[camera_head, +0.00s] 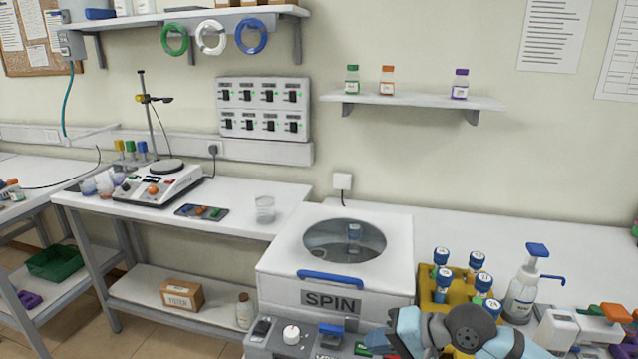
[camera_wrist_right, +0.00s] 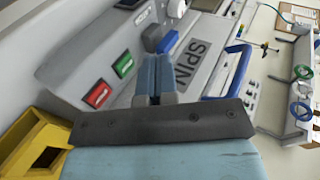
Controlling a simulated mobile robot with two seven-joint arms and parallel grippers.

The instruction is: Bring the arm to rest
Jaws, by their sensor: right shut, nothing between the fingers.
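My right gripper (camera_wrist_right: 156,62) is shut in the right wrist view, its two light blue fingers side by side with nothing between them. It points over the grey control panel (camera_wrist_right: 85,55), close to the red and green buttons. In the head view my right arm comes in at the bottom, in front of the yellow rack, and its fingers are hard to make out there. My left gripper is not in view.
The yellow rack (camera_head: 428,297) holds several blue-capped tubes. A pump bottle (camera_head: 522,295) stands right of it. The bench behind them is clear.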

